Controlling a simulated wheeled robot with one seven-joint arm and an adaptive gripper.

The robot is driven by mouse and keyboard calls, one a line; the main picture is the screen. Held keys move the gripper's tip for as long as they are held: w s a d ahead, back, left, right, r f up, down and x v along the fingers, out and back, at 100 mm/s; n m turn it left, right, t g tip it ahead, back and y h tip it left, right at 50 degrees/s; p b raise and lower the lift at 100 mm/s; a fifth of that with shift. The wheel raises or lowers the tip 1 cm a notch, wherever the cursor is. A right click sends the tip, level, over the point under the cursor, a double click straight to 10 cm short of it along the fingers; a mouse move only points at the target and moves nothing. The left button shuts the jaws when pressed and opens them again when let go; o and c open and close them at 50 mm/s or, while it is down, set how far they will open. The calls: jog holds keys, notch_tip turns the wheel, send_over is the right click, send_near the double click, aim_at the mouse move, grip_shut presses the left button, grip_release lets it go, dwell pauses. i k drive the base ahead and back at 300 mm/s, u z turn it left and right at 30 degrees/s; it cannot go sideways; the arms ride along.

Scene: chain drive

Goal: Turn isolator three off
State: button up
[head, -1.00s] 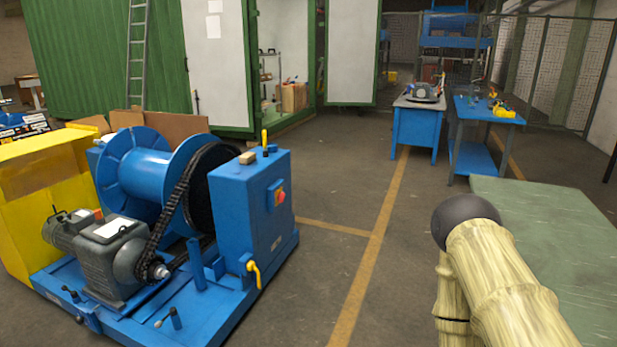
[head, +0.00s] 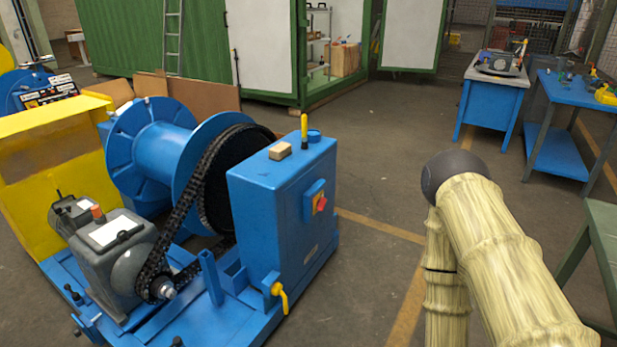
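A blue cabinet (head: 270,215) stands at the right end of the blue winch machine. On its right face is a blue switch box with a red and yellow rotary switch (head: 320,203). No number can be read on it, so I cannot tell whether it is isolator three, nor its setting. A yellow lever handle (head: 280,294) hangs low at the cabinet's front corner. My arm is at the right, apart from the cabinet; my gripper is not in view.
The winch has a blue drum (head: 160,155), a black chain (head: 187,205) and a grey motor (head: 112,255). A yellow guard (head: 50,165) stands at left. Blue workbenches (head: 490,105) are at the back right, a green table (head: 600,240) at the right edge. Floor beyond the cabinet is clear.

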aim_at(321, 203)
jog(key=u, duration=0.25)
jog(key=k, duration=0.3)
jog(key=z, duration=0.9)
jog(key=i, duration=1.45)
jog(key=u, duration=0.85)
